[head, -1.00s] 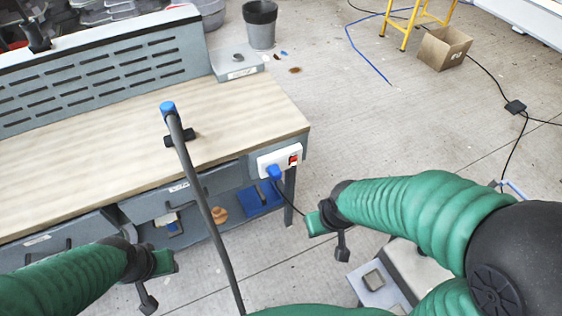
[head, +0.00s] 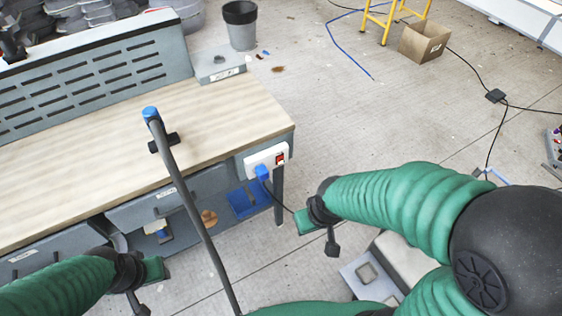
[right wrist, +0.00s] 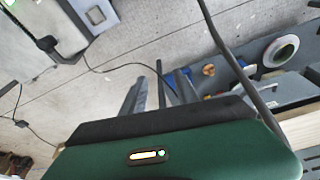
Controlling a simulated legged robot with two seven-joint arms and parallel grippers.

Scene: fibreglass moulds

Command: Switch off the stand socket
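The stand socket is a white block (head: 256,160) on the right end of the workbench, just under its top. A red switch (head: 280,158) sits at its right end, and a blue plug (head: 262,172) with a dark cable is in it. I cannot tell the switch position. My right gripper (head: 303,224) is below and right of the socket, apart from it. In the right wrist view two grey fingers (right wrist: 160,95) stand apart with nothing held between them. My left gripper (head: 154,269) is low in front of the bench drawers, away from the socket; its fingers are hidden.
The wooden bench top (head: 215,115) is mostly clear. A grey pole with a blue tip (head: 151,113) rises in front of the bench. A bin (head: 241,28), a cardboard box (head: 425,42) and a yellow ladder (head: 390,25) stand behind. Cables cross the otherwise open floor.

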